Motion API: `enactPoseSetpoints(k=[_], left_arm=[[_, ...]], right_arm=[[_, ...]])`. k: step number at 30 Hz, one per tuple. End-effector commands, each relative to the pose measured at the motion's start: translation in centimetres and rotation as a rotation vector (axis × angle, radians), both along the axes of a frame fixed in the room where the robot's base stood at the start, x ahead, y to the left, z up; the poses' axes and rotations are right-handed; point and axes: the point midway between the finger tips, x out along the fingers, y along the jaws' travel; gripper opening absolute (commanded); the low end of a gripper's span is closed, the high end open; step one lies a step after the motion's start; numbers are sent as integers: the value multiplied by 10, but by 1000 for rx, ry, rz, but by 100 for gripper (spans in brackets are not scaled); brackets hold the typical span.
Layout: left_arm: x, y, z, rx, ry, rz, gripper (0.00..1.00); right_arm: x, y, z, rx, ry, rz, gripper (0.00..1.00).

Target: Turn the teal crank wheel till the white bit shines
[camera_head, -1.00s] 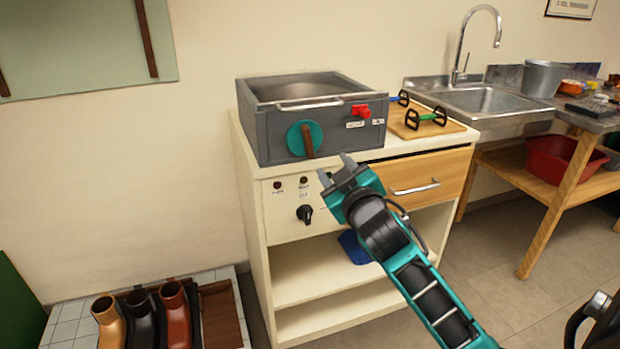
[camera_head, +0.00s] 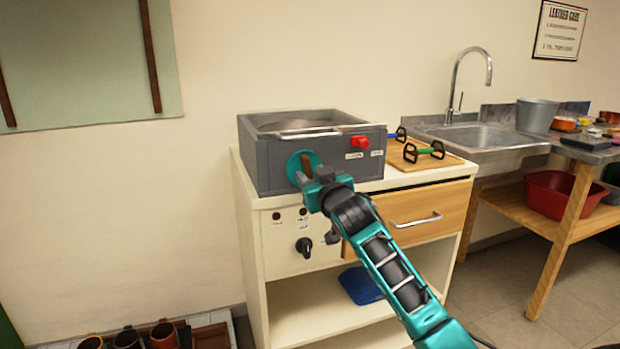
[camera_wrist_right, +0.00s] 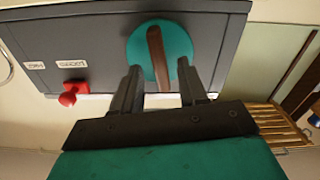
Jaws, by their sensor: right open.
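The teal crank wheel (camera_head: 294,165) is a round disc on the front of a grey metal box (camera_head: 350,172), with a brown bar across it. In the right wrist view the wheel (camera_wrist_right: 178,42) faces me and its bar (camera_wrist_right: 157,55) stands nearly upright in the picture. My right gripper (camera_wrist_right: 158,68) is open, its fingers on either side of the bar's lower part with gaps showing. In the head view this gripper (camera_head: 310,176) partly covers the wheel. Two small dark round spots (camera_head: 303,211) sit on the cabinet's front panel; I see no shining white part. My left gripper is out of view.
A red knob (camera_head: 360,142) sticks out of the box right of the wheel. The cream cabinet (camera_head: 256,250) carries black knobs (camera_head: 304,247) and a drawer (camera_head: 452,208) below. The sink (camera_head: 480,135) is further right.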

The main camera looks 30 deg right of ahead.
Motion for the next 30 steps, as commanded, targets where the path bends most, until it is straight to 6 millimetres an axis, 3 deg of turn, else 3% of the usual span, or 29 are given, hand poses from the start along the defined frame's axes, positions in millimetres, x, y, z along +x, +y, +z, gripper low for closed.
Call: enactPoseSetpoints(k=[6, 17, 30], left_arm=[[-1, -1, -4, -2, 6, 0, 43], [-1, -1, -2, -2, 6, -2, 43], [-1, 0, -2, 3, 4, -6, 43]], right_arm=[[17, -4, -1, -1, 0, 0, 43], [20, -5, 0, -1, 0, 1, 43], [20, -4, 0, -1, 0, 0, 0]])
